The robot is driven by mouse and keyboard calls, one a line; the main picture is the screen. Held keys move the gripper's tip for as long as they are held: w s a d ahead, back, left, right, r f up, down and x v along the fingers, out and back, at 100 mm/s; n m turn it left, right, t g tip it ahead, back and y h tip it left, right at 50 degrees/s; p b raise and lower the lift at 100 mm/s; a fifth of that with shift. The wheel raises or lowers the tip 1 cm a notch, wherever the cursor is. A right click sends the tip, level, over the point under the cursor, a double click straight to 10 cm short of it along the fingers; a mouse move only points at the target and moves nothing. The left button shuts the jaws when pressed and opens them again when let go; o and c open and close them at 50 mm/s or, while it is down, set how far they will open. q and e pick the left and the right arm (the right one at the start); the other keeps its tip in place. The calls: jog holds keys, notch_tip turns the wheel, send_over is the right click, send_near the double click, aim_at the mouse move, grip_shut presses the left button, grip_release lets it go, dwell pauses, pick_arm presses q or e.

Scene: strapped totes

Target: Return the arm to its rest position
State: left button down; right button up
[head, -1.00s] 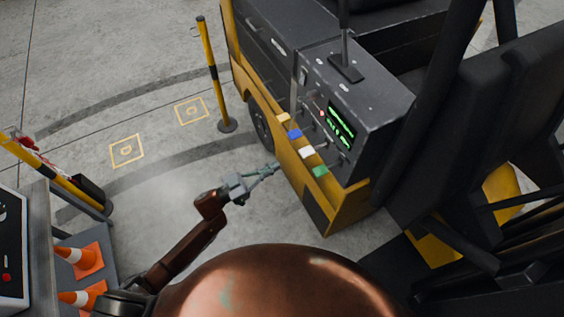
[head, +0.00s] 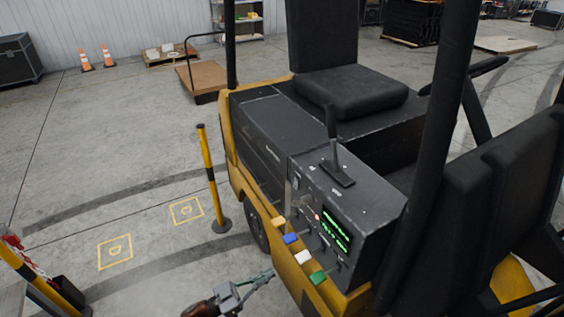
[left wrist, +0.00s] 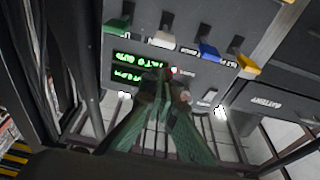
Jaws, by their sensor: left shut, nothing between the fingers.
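My left gripper (head: 257,283) is at the bottom of the head view, beside the yellow side of a forklift. It is shut with nothing between its fingers. In the left wrist view its green fingers (left wrist: 165,115) are together in front of the control panel (left wrist: 190,80). The panel carries levers with green (head: 318,277), white (head: 303,257), blue (head: 290,238) and yellow (head: 278,221) knobs and a lit green display (head: 336,233). The fingers hide part of the panel in the left wrist view. My right gripper is not in view.
The forklift (head: 250,150) with its black seat (head: 350,92) fills the middle and right. A yellow-black post (head: 211,180) stands left of it. Another striped barrier (head: 35,275) is at the lower left. The grey floor (head: 110,170) between them is mostly open.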

pick_arm(q)
jog(key=w+a+f+n+t+y, duration=0.1)
jog(key=a+f+n+y, duration=0.25)
jog(key=a+f, duration=0.45)
jog(key=w+a+f+n+t+y, duration=0.15)
jog(key=a+f+y, duration=0.3)
jog(key=f, duration=0.85)
jog(key=s+a+f+n+g+y, duration=0.1)
jog(key=s+a+f+n+y, duration=0.3)
jog(key=f, duration=0.6)
jog(key=s+a+f+m+g+y, duration=0.1)
jog(key=s+a+f+g+y, duration=0.1)
jog(key=s+a+f, duration=0.45)
jog(key=s+a+f+n+g+y, duration=0.1)
jog(key=s+f+g, duration=0.1)
jog(key=s+f, duration=0.65)
jog(key=s+a+f+g+y, duration=0.1)
jog(key=s+f+g, duration=0.35)
jog(key=s, duration=0.75)
jog(key=s+a+f+n+g+y, duration=0.1)
jog(key=s+f, duration=0.7)
jog(key=s, duration=0.2)
jog(key=s+d+f+g, duration=0.1)
jog(key=s+f+g, duration=0.1)
jog(key=s, duration=1.2)
jog(key=shift+f+g, duration=0.3)
jog(key=shift+f, duration=0.2)
